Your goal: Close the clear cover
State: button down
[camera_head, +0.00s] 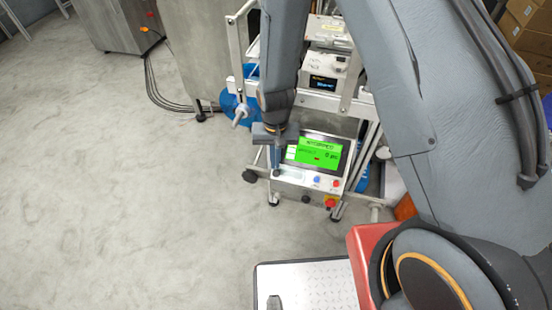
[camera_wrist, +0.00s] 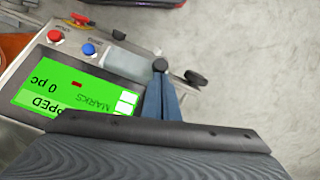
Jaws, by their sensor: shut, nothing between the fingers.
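A control box (camera_head: 318,187) with a lit green screen (camera_head: 318,152) stands on a metal frame. A pale, see-through cover (camera_wrist: 126,63) lies on its button strip between the blue button (camera_wrist: 88,49) and a black knob (camera_wrist: 160,65); I cannot tell whether it is raised or flat. In the head view the cover (camera_head: 292,176) is small and pale. My gripper (camera_head: 276,168) points down at the panel's left end. In the wrist view its blue-grey fingers (camera_wrist: 161,88) are together and empty, tips by the knob and just beside the cover; contact cannot be told.
A metal stand with a white device (camera_head: 325,72) is behind. A patterned plate (camera_head: 308,287) lies in front. Open floor (camera_head: 130,200) is at the left.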

jog(key=shift+s, duration=0.4)
notch_tip(320, 180, up, 10)
jog(key=w+p, duration=0.1)
jog(key=p, duration=0.6)
jog(key=shift+w, duration=0.2)
jog(key=s+d+r, duration=0.6)
jog(key=d+r, duration=0.2)
jog(key=r, duration=0.3)
jog(key=s+d+r+n+t, duration=0.1)
jog(key=s+d+r, duration=0.5)
jog(key=r, duration=0.5)
jog(key=shift+s+d+r, duration=0.2)
jog(key=shift+s+d, duration=0.1)
jog(key=shift+d, duration=0.65)
